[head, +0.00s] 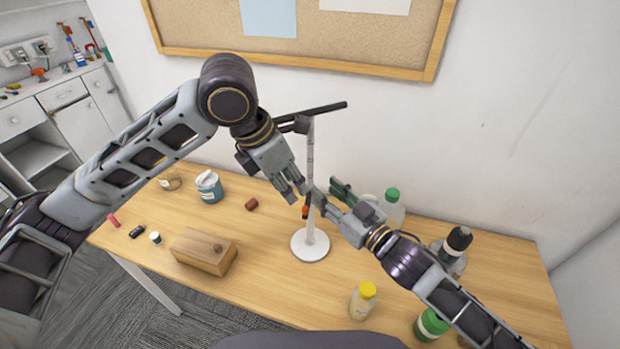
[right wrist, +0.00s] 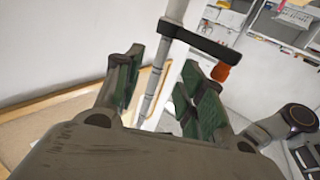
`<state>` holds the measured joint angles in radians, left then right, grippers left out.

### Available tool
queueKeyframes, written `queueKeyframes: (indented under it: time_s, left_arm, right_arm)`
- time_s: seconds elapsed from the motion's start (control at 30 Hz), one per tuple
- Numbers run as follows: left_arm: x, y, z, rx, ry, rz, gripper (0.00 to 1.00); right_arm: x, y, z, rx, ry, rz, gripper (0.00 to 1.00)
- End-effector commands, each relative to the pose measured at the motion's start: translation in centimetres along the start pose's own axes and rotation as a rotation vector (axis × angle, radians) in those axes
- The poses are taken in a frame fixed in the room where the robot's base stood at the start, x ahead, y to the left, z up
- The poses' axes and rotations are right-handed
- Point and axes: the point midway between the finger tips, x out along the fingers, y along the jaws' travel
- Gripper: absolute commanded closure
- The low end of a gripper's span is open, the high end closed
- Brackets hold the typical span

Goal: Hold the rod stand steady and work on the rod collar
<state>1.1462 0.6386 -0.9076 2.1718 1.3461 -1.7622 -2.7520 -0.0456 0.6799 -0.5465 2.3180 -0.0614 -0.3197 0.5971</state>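The rod stand has a round white base (head: 310,246) on the table and an upright pale rod (head: 310,150). A dark crossbar (head: 318,111) sits at its top. The rod collar shows in the right wrist view as a black arm (right wrist: 200,40) on the rod with an orange knob (right wrist: 220,72); the knob also shows low on the rod in the head view (head: 306,211). My right gripper (head: 331,194) is open, its green-padded fingers (right wrist: 162,90) apart with the rod showing between them. My left gripper (head: 296,190) is just left of the rod; its grip is unclear.
A wooden block (head: 203,252), a teal-and-white jar (head: 209,187) and a small brown-red piece (head: 251,204) lie left of the stand. A yellow-capped bottle (head: 363,300), a green-capped jar (head: 431,325) and a dark-topped bottle (head: 457,245) stand to the right.

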Motion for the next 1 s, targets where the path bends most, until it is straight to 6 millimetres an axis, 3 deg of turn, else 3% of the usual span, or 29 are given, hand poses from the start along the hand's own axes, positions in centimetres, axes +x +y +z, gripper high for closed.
queueKeyframes:
  time_s: [1.0]
  left_arm:
    - [0.0, 0.0, 0.0, 0.000, 0.000, 0.000, 0.64]
  right_arm:
    - [6.8, -0.1, -0.1, 0.000, 0.001, -0.001, 0.60]
